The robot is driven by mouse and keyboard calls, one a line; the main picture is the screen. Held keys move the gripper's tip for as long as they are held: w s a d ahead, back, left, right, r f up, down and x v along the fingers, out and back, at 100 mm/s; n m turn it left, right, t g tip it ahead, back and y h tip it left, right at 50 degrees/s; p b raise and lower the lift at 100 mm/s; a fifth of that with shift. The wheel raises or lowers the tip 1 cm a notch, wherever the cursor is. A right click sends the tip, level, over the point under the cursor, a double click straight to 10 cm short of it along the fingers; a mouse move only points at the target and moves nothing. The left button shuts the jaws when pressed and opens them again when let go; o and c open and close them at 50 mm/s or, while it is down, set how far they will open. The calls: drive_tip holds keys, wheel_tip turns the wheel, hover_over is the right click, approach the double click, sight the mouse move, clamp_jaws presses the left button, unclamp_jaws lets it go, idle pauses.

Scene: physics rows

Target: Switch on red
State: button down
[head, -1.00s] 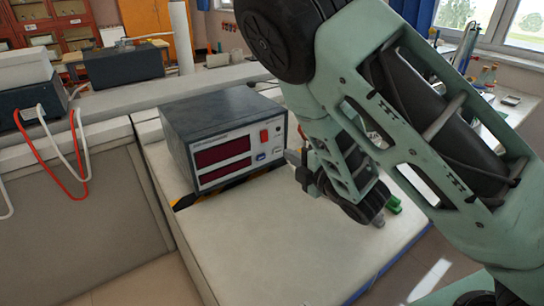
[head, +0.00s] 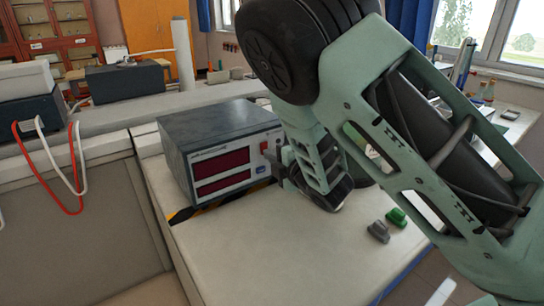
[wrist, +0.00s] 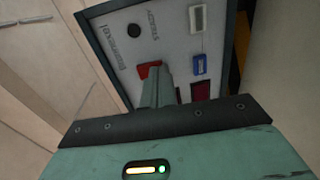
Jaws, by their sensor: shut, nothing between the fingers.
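The dark grey instrument box (head: 215,125) stands on the white bench, its pale front panel carrying two dark red displays. The red switch (head: 264,147) is near the panel's right side, partly hidden by my gripper (head: 277,165). In the wrist view the red switch (wrist: 146,70) shows beside the shut fingertips of my gripper (wrist: 158,72), which cover part of it. The fingers are shut and empty, very close to the switch; I cannot tell if they touch it. A blue button (wrist: 199,64) and a black round knob (wrist: 134,31) sit nearby on the panel.
Green (head: 397,216) and grey (head: 378,231) small pieces lie on the bench (head: 270,260) to the right. Yellow-black tape (head: 180,215) runs under the box front. Red and white cables (head: 72,208) hang at left. The bench front is clear.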

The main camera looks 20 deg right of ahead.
drive_tip(key=shift+f, duration=0.1)
drive_tip(key=b, duration=0.2)
drive_tip(key=t+b, duration=0.1)
drive_tip(key=b, duration=0.2)
drive_tip(key=shift+w+a+f+t, duration=0.2)
drive_tip(key=shift+w+t, duration=0.1)
drive_tip(key=shift+w, duration=0.1)
drive_tip(key=shift+d, duration=0.1)
